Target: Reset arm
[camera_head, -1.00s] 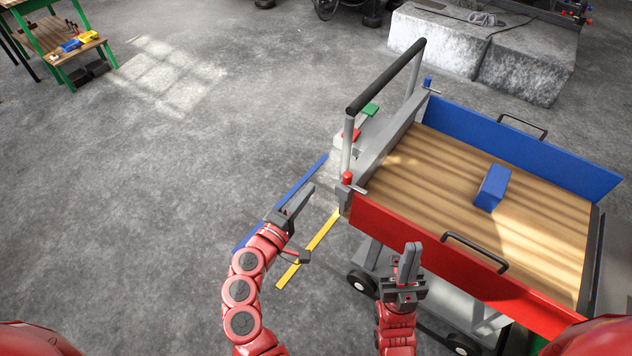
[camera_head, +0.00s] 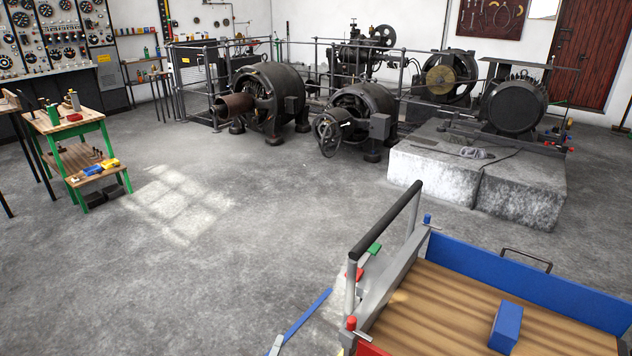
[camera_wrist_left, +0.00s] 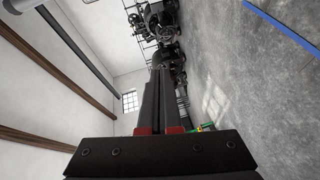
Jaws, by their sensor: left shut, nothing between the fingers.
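My right gripper is out of the frame.
A cart with a wooden bed (camera_head: 440,310) and blue side wall (camera_head: 540,280) stands at lower right, a blue block (camera_head: 506,328) on it. A blue strip (camera_head: 308,316) lies on the floor. Concrete blocks (camera_head: 430,170) and dynamos (camera_head: 268,98) stand behind. The middle floor is clear.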

